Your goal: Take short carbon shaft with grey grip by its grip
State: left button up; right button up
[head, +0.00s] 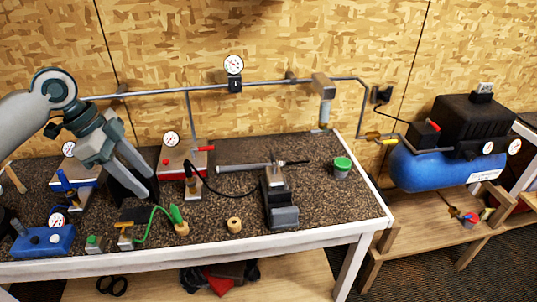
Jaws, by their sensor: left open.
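The short carbon shaft with grey grip lies roughly level at the middle of the bench, its grey grip (238,167) pointing left. The dark shaft end (297,162) sticks out to the right of a small vise (281,198); the part at the vise is hard to make out. My left gripper (147,186) is open and empty, fingers pointing down and right. It is left of the grip and apart from it, with a red-and-white gauge box in between. My right gripper is not in view.
The gauge box (185,165) has a black hose running towards the grip. A green-lidded cup (342,166), a tan ring (234,225) and a green-handled tool (178,217) stand on the speckled bench (330,209). A pipe (215,88) crosses behind. A blue compressor (440,168) is right.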

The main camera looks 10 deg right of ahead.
aim_at(220, 169)
jog(key=i+l, duration=0.35)
jog(key=i, duration=0.2)
jog(key=i+l, duration=0.35)
jog(key=i, duration=0.2)
